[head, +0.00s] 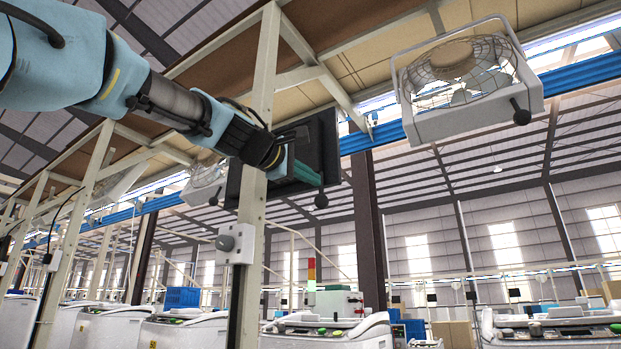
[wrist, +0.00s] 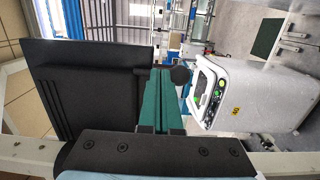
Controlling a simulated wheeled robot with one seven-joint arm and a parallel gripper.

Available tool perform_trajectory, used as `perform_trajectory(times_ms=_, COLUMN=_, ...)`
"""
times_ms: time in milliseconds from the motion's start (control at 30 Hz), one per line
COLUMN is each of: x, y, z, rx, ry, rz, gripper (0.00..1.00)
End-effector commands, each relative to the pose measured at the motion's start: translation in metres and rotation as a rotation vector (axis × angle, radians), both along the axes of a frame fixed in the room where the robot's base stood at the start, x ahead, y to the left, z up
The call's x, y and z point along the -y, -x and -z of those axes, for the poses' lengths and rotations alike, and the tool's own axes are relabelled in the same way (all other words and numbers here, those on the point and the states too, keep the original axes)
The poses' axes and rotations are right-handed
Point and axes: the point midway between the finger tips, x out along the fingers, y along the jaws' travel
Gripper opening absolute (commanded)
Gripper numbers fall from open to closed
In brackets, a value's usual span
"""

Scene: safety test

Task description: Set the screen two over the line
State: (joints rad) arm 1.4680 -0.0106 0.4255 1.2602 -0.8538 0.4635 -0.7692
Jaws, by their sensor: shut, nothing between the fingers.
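A black screen (head: 325,135) hangs under the overhead frame in the head view, partly hidden by my arm and a cream post. In the wrist view its dark panel (wrist: 85,85) fills the left side, tilted in the picture. A black round knob (head: 321,200) shows at the screen's lower right; in the wrist view the knob (wrist: 180,75) is right by my fingertips. My gripper (head: 318,180) has green fingers, shut together and empty, beside the screen's lower part. It also shows in the wrist view (wrist: 169,75). I cannot tell whether the fingers touch the knob.
A cream post (head: 258,120) stands close by my wrist, with a grey button box (head: 236,243) on it. A caged white fan-like unit (head: 468,85) with a similar knob hangs at the right. Blue rail (head: 390,133) runs behind. White machines (head: 330,330) stand below.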

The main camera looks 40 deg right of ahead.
Motion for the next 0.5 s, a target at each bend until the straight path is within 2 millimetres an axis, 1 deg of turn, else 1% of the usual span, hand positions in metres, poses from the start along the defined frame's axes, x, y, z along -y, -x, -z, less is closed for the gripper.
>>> perform_trajectory(times_ms=67, x=-0.001, y=0.000, z=0.002, rx=0.000, ry=-0.002, rz=0.001, gripper=0.00)
perform_trajectory(times_ms=267, x=-0.026, y=0.013, z=0.004, rx=0.000, ry=-0.002, rz=0.003, gripper=0.00)
perform_trajectory(times_ms=500, x=-0.060, y=0.029, z=0.004, rx=-0.002, ry=-0.003, rz=0.003, gripper=0.00)
